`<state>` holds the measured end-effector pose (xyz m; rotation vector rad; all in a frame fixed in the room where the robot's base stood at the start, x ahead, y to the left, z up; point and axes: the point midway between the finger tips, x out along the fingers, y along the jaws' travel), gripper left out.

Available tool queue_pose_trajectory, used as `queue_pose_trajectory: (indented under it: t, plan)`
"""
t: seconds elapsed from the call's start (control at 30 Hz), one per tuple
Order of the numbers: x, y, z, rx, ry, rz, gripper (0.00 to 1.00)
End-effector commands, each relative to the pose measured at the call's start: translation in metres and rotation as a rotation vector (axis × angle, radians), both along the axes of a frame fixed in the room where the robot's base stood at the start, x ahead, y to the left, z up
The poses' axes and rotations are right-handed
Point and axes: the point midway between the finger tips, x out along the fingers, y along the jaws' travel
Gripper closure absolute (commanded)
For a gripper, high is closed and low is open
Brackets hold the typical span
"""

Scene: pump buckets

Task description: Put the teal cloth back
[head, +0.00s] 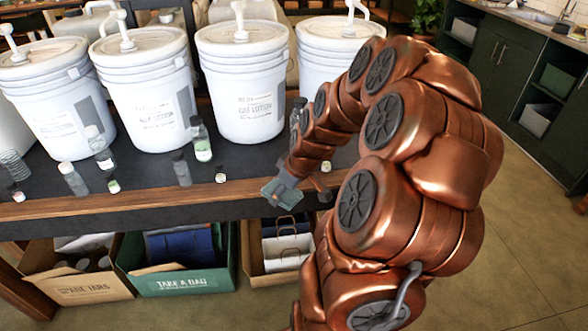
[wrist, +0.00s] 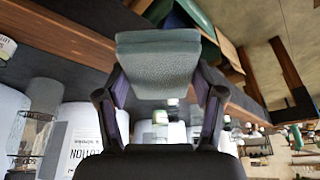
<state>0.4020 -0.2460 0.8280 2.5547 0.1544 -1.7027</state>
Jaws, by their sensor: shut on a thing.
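The teal cloth (head: 284,194) is a small folded, greyish-teal piece. In the wrist view the cloth (wrist: 157,62) is gripped between the two dark fingers of my gripper (wrist: 158,88). In the head view my gripper (head: 281,184) hangs just off the counter's front edge, above the box of paper bags. The cloth appears clear of the counter and the boxes. My arm hides part of the counter to the right, and where the cloth belongs cannot be told.
Several white pump buckets (head: 240,85) stand on the dark counter (head: 240,200), with small bottles (head: 200,140) before them. Below are a "SPARE JARS" box (head: 80,288), a green "TAKE A BAG" box (head: 180,283) and a box of paper bags (head: 268,280). Floor is open at right.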

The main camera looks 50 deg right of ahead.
Motion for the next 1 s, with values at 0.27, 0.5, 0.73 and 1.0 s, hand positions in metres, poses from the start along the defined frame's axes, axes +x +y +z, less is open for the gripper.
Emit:
queue_pose_trajectory:
  t: [0.27,0.5,0.73,1.0]
  plan:
    - [-0.018,-0.011,0.001,0.001,0.001,0.012,0.70]
    - [-0.001,-0.032,-0.002,0.002,0.003,0.015,0.70]
    - [0.022,-0.058,-0.004,0.001,0.002,0.013,0.70]
    - [0.047,-0.089,-0.007,0.000,0.001,0.013,0.70]
